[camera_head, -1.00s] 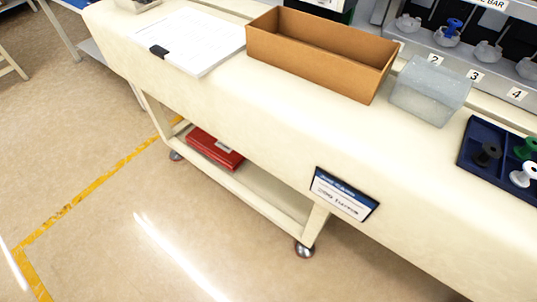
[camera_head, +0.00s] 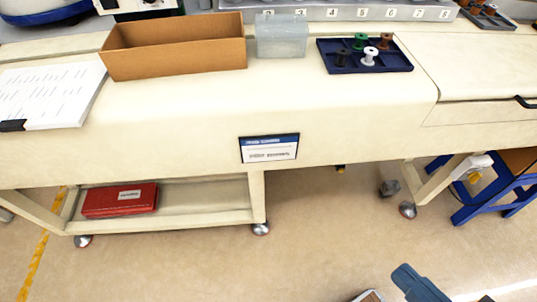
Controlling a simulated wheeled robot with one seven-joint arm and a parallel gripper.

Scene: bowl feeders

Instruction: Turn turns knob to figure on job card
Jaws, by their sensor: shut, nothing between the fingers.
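I cannot make out a turns knob in this view. A white machine with a dark base (camera_head: 138,9) is cut off by the top edge, and any knob on it is hidden or too small to tell. A clipboard with a printed white sheet (camera_head: 55,88) lies at the left of the bench; I cannot tell whether it is the job card. A framed label (camera_head: 268,149) with a blue header is on the bench front, its text too small to read. My gripper is not in view; only blue-grey parts show at the bottom edge.
The cream bench (camera_head: 190,125) spans the view. On it are an open brown box (camera_head: 175,62), a clear bin (camera_head: 282,40) and a blue tray (camera_head: 365,62) with several spools. A numbered rail (camera_head: 350,13) runs behind. A red case (camera_head: 120,200) lies on the lower shelf. A blue stool (camera_head: 495,195) stands right.

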